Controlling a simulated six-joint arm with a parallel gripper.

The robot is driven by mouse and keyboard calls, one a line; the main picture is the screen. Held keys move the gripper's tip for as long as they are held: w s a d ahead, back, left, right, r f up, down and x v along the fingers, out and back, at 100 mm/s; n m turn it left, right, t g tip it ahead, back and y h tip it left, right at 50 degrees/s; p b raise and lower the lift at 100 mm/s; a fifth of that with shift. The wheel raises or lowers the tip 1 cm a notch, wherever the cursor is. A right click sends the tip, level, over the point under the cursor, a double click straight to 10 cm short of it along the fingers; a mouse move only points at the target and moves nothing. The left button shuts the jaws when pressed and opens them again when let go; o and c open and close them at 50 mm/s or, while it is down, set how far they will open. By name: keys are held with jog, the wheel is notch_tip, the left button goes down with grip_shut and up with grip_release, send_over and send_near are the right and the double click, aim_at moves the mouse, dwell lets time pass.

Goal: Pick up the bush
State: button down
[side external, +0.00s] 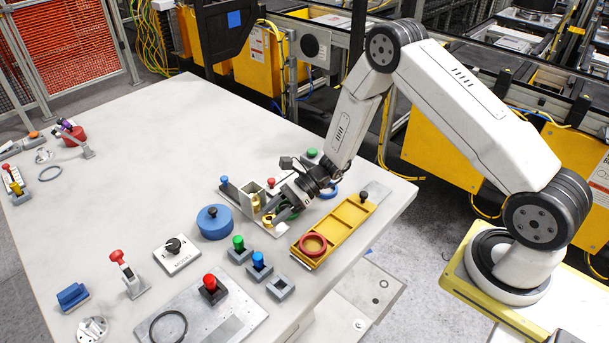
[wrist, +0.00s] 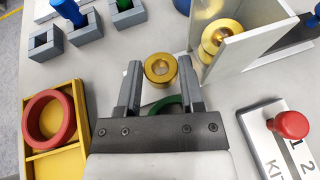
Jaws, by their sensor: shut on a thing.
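The brass bush (wrist: 160,69) is a flanged ring with a hole in its middle. It sits between the two fingertips of my gripper (wrist: 159,72) in the wrist view, and my gripper is shut on it. In the side external view my gripper (side external: 271,212) is low at the grey upright holder, with the bush small and partly hidden. I cannot tell whether the bush touches the surface below. A second brass bush (wrist: 216,38) sits inside the grey walled holder (wrist: 255,42), to the right of my gripper in the wrist view.
A green ring (wrist: 166,104) lies below my gripper, partly hidden. A yellow tray (side external: 335,232) with a red ring (side external: 313,245) stands close by on the right. A blue round block (side external: 214,222) and grey blocks with coloured pegs are nearby.

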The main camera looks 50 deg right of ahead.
jog(key=shift+s+r, duration=0.15)
jog(key=shift+r, duration=0.1)
jog(key=s+d+r, duration=0.2)
jog(key=s+r, duration=0.9)
jog(key=s, duration=0.2)
jog(key=shift+s+r, duration=0.25)
jog(key=shift+s, duration=0.05)
jog(key=shift+d+f, duration=0.1)
